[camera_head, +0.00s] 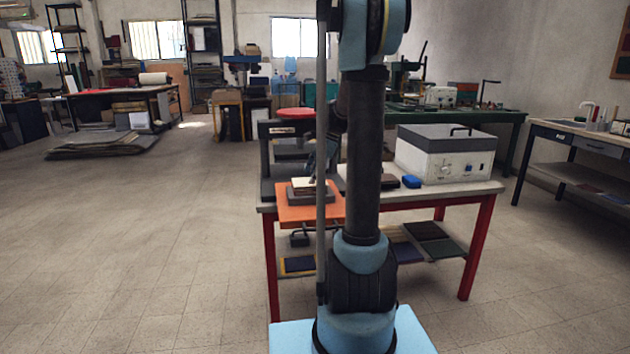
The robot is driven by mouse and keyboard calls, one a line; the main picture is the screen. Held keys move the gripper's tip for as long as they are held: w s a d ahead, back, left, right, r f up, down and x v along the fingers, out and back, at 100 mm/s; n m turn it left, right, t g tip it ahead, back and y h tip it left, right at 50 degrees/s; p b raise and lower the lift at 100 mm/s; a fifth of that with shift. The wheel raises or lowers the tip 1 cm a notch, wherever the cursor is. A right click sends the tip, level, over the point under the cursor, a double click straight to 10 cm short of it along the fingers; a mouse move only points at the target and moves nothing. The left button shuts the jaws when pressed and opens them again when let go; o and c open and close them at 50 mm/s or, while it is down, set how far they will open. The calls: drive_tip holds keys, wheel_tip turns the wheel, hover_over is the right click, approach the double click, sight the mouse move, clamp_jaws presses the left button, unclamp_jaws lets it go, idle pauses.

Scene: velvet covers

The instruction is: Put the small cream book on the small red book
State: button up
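A small cream slab that looks like the cream book (303,183) lies on a dark grey block (311,197), above an orange board (296,215) at the left end of the red-legged table. I cannot make out the small red book; my arm and a thin upright bar cover part of this area. My arm stands in the middle of the view. A dark slanted part that looks like my gripper (320,165) is just above and right of the cream book, partly hidden. Whether its fingers are open or touch the book is too small to tell.
The red-legged table (440,194) also carries a grey and white box machine (445,153), a small blue item (411,181) and a dark flat item (389,181). Its lower shelf holds dark flat pieces (428,230). A side table (580,137) stands right.

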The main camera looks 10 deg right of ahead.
drive_tip(key=v, duration=1.1)
drive_tip(key=s+a+f+n+h, duration=0.1)
drive_tip(key=s+a+n, duration=0.25)
drive_tip(key=s, duration=0.65)
drive_tip(key=s+f+n+t+h, duration=0.1)
drive_tip(key=s+f+n, duration=0.6)
drive_tip(key=s, duration=0.5)
drive_tip(key=s+f+n+t+h, duration=0.1)
drive_tip(key=s+f+n+h, duration=0.1)
drive_tip(key=s+f+n, duration=0.5)
drive_tip(key=s+f, duration=0.4)
drive_tip(key=s, duration=0.1)
drive_tip(key=shift+s+n, duration=0.35)
drive_tip(key=shift+s, duration=0.05)
drive_tip(key=shift+d+f, duration=0.1)
drive_tip(key=shift+w+f, duration=0.2)
drive_tip(key=shift+w, duration=0.25)
